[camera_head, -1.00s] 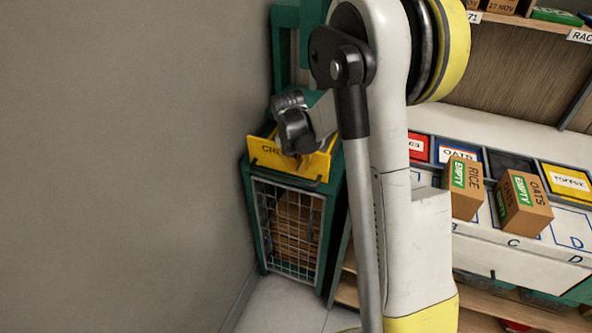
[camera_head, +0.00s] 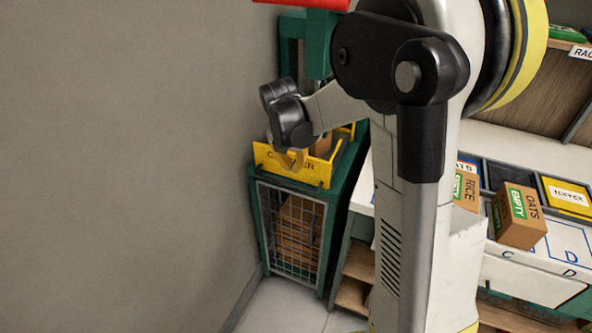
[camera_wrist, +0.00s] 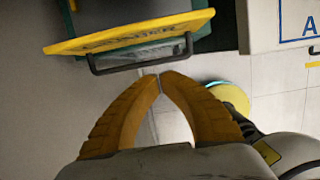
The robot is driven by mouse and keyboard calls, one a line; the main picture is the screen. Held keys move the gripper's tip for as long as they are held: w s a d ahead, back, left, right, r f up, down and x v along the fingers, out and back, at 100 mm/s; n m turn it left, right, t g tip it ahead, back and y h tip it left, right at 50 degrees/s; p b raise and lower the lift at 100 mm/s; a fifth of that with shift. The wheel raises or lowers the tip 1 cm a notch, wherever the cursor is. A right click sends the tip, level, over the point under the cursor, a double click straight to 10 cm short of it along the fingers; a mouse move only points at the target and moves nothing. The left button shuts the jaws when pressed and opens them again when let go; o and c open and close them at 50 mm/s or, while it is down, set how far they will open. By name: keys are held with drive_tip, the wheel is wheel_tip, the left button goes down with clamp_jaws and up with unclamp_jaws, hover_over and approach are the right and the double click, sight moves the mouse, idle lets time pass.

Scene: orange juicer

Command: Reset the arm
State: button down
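My gripper (camera_wrist: 160,76) is shut in the wrist view. Its two orange fingers meet at the tips with nothing visible between them. In the head view the gripper (camera_head: 292,162) hangs in front of the yellow labelled panel (camera_head: 318,172) on top of the green crusher unit (camera_head: 259,222). The panel also shows in the wrist view (camera_wrist: 130,34), with a dark bar handle (camera_wrist: 140,54) just beyond my fingertips. The tips look apart from the handle, though depth is hard to judge. My arm covers much of the head view.
A grey wall (camera_head: 120,160) stands close on the left. A red bar (camera_head: 305,3) shows at the top edge. At right, a RICE box (camera_head: 467,191) and an OATS box (camera_head: 519,216) stand on a white counter (camera_head: 570,245). Floor (camera_head: 290,305) shows below the crusher.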

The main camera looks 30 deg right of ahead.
drive_tip(key=s+a+r+m+t, duration=0.2)
drive_tip(key=s+a+r+m, duration=0.5)
drive_tip(key=s+r+m, duration=0.3)
drive_tip(key=s+a+r+m+t+y, duration=0.1)
drive_tip(key=s+a+m, duration=0.4)
drive_tip(key=s+m, duration=0.5)
drive_tip(key=m+t+y, duration=0.1)
drive_tip(key=m+t, duration=0.1)
drive_tip(key=m, duration=0.3)
drive_tip(key=shift+s+m, duration=0.3)
